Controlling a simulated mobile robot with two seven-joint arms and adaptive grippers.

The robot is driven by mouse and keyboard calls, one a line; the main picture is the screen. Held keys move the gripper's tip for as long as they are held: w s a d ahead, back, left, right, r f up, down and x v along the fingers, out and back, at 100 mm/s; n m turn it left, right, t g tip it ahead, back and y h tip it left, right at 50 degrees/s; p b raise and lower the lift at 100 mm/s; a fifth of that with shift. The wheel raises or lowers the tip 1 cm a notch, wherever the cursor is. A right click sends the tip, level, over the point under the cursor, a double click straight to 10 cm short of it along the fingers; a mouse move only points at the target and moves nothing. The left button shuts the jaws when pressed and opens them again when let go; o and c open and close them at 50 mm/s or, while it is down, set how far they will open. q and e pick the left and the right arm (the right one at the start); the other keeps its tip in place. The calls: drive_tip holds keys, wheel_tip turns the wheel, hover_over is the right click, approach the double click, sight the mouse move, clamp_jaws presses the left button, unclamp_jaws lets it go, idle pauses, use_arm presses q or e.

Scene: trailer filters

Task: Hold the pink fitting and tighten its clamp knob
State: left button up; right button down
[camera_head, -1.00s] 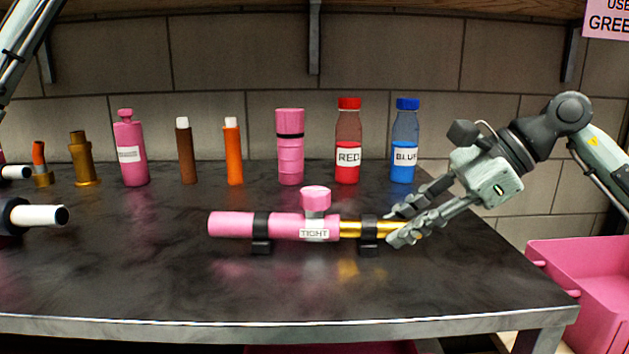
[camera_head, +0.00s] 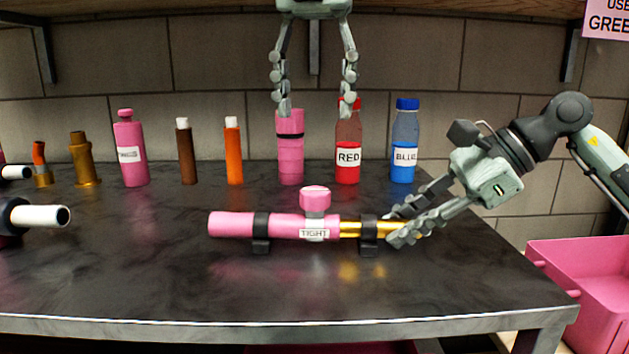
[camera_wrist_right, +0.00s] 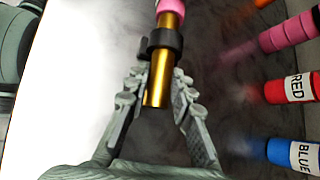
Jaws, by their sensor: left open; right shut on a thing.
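The pink fitting (camera_head: 285,227) is a pink tube lying level in two black holders, with a TIGHT label and a brass tube (camera_head: 350,229) out of its right end. Its pink clamp knob (camera_head: 315,195) stands upright on top. My right gripper (camera_head: 396,227) is shut on the brass tube's right end; the wrist view shows the brass tube (camera_wrist_right: 159,78) between its fingers. My left gripper (camera_head: 315,108) is open and empty, pointing down above and behind the knob, its fingers overlapping the pink container and red bottle in the picture.
Along the back stand a pink bottle (camera_head: 131,150), a brown tube (camera_head: 187,155), an orange tube (camera_head: 234,155), a pink container (camera_head: 290,160), a red bottle (camera_head: 348,150) and a blue bottle (camera_head: 404,145). Brass parts (camera_head: 83,160) stand left. The front tabletop is clear. A pink bin (camera_head: 585,275) is at right.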

sight(314, 189)
use_arm(q)
wheel_tip(314, 189, down, 11)
drive_tip(key=shift+f, duration=0.2)
idle(0.3)
drive_tip(key=c, duration=1.2)
